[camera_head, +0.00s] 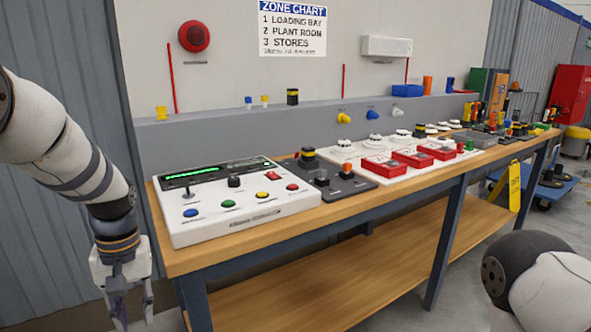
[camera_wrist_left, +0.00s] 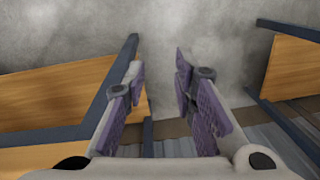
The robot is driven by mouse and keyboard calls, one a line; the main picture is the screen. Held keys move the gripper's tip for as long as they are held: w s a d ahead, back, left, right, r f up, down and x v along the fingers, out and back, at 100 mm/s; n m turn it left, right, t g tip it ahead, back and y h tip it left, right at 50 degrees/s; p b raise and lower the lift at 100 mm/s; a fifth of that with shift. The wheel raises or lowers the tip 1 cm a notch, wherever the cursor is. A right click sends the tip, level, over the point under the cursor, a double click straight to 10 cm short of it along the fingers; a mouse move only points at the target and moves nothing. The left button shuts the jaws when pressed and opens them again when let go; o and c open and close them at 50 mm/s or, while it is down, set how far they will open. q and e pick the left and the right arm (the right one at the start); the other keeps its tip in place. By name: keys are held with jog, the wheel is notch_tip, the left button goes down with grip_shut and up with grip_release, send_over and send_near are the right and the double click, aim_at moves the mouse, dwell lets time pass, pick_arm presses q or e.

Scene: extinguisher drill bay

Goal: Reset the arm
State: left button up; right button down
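My left arm comes in from the left, and its gripper (camera_head: 131,308) hangs down beside the left end of the workbench (camera_head: 240,238), below the top's edge. In the left wrist view the gripper (camera_wrist_left: 158,72) has its two purple-padded fingers apart, with only bare floor between them. It is open and empty and touches nothing that I can see. Of my right arm, only a white and black link shows at the lower right of the head view; the right gripper is out of frame.
A white control panel (camera_head: 245,217) with coloured buttons sits at the bench's near left end. Red-topped boxes (camera_head: 383,166) and several small devices line the bench. A yellow floor sign (camera_head: 514,187) and a blue trolley (camera_head: 557,192) stand beyond it. The lower shelf (camera_head: 330,285) is bare.

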pick_arm(q)
jog(key=s+d+f+m, duration=0.2)
jog(key=s+f+m, duration=0.1)
jog(key=s+f, duration=1.6)
jog(key=s+d+f, duration=0.1)
jog(key=s+d, duration=0.1)
jog(key=s, duration=0.6)
jog(key=s+d+m, duration=0.1)
jog(key=s+d, duration=0.1)
jog(key=s, duration=0.6)
jog(key=shift+s+f+m+g, duration=0.3)
jog(key=shift+s+f+g, duration=0.05)
jog(key=shift+f+g, duration=0.05)
